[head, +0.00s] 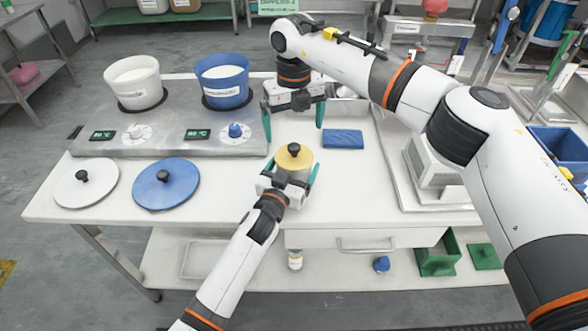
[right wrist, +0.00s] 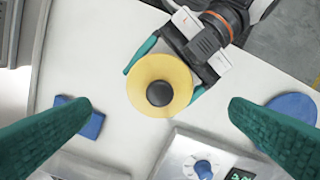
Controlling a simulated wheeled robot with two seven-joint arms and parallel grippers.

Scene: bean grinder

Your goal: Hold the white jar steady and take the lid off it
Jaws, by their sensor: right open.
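The white jar (head: 291,174) stands near the table's front edge, mostly hidden by its lid and my left gripper. Its yellow lid (head: 304,158) with a black knob sits on top; from above it shows in the right wrist view (right wrist: 142,80). My left gripper (head: 291,168) has its teal fingers on either side of the jar, close against it, just under the lid. My right gripper (head: 294,130) is open and empty, pointing down, behind and above the jar. In the right wrist view the lid lies between and beyond its fingertips.
A white lid (head: 86,190) and a blue lid (head: 166,188) lie at the left front. White and blue pots (head: 133,92) (head: 222,90) stand on the steel heater behind. A grey machine (head: 432,170) stands at right.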

